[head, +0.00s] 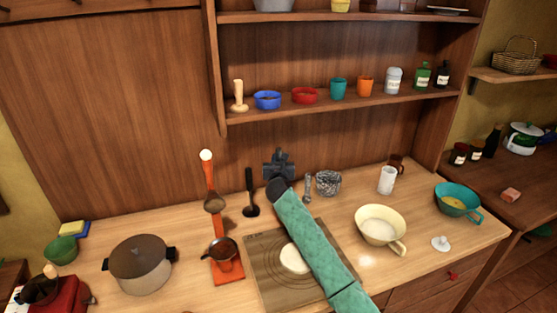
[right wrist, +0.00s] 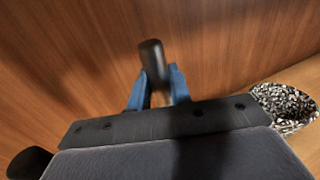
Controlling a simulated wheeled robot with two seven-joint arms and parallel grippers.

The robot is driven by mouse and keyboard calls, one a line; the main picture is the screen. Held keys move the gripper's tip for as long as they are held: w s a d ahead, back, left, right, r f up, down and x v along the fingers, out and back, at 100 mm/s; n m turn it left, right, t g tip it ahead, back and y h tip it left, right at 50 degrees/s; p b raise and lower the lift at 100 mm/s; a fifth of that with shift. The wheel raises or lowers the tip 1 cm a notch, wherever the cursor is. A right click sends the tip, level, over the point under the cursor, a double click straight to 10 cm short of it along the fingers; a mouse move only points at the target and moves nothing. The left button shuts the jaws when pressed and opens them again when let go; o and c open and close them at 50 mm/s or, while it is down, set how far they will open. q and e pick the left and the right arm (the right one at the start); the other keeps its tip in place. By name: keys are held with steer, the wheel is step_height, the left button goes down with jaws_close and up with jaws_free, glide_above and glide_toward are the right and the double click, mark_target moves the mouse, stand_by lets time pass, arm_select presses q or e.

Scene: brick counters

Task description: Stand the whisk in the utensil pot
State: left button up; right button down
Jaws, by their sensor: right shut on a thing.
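My right gripper (head: 279,161) is shut on the dark handle of the whisk (right wrist: 152,57), whose rounded end sticks up between the blue fingers in the right wrist view. The whisk's wires are hidden behind the gripper and arm. The utensil pot (head: 328,183), speckled black and white, stands upright at the back of the counter, right of and apart from the gripper. The pot (right wrist: 286,104) also shows at the right edge of the right wrist view. My left gripper is not in view.
A black utensil (head: 250,190) is left of the gripper, and a small grey utensil (head: 308,187) is between gripper and pot. A white cup (head: 387,180) and a cream pan (head: 380,228) stand farther right. A board (head: 262,270) lies under my arm. A shelf (head: 340,104) hangs above.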

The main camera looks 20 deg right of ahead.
steer(key=c, duration=1.3)
jaws_free()
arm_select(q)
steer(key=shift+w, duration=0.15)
arm_select(e)
steer(key=shift+r, duration=0.1)
steer(key=shift+s, duration=0.3)
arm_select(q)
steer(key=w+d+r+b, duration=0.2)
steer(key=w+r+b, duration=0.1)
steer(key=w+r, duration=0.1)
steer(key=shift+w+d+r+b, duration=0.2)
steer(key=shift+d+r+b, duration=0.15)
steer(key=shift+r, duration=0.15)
arm_select(e)
steer(key=v, duration=1.1)
steer(key=shift+s+a+r, duration=0.1)
steer(key=shift+s+a, duration=0.05)
steer(key=shift+s, duration=0.05)
